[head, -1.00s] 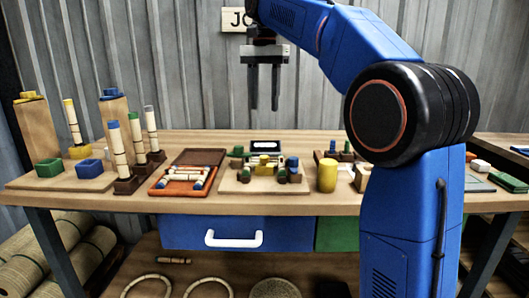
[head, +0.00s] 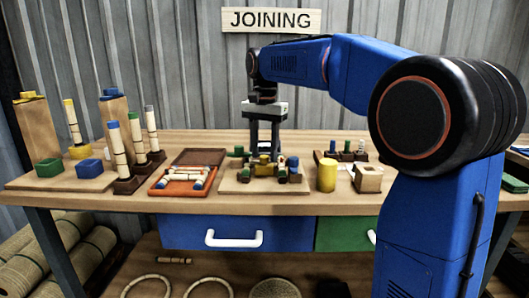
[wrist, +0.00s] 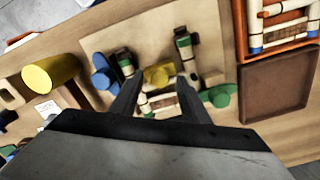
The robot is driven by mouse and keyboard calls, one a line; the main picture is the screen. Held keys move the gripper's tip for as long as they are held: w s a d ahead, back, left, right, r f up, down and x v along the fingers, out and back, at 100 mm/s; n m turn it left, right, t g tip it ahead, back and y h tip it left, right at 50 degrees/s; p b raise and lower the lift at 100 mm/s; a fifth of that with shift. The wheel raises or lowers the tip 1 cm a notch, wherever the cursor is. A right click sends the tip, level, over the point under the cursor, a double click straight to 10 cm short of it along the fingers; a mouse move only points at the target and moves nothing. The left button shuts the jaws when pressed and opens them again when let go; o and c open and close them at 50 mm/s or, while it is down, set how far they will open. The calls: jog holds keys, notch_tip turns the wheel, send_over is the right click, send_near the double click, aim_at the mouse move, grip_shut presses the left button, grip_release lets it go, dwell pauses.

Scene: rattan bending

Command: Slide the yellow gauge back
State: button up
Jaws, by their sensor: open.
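The yellow gauge (head: 261,169) appears to be the small yellow piece in the middle of the wooden board (head: 232,186), partly hidden by my fingers in the head view. In the wrist view the yellow piece (wrist: 158,74) lies between and just beyond my fingertips. My gripper (head: 264,152) points down over the board with its jaws open, one finger to each side of the gauge. The gripper also shows in the wrist view (wrist: 160,90). I cannot tell whether a finger touches anything.
Small blocks with green and blue ends stand close around the gauge on the board. A yellow cylinder (head: 327,177) stands right of the board. An orange tray (head: 180,181) with rattan pieces lies to its left. Upright posts stand farther left.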

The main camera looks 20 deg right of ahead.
jog(key=shift+f, duration=0.3)
grip_shut()
jog(key=shift+s+a, duration=0.4)
jog(key=shift+s, duration=0.9)
jog(key=shift+s+a, duration=0.45)
jog(key=shift+s, duration=0.8)
jog(key=shift+s+a, duration=0.4)
jog(key=shift+s, duration=0.9)
grip_release()
jog(key=shift+s, duration=0.1)
jog(key=shift+r, duration=0.1)
notch_tip(320, 180, up, 17)
jog(key=shift+r, duration=0.15)
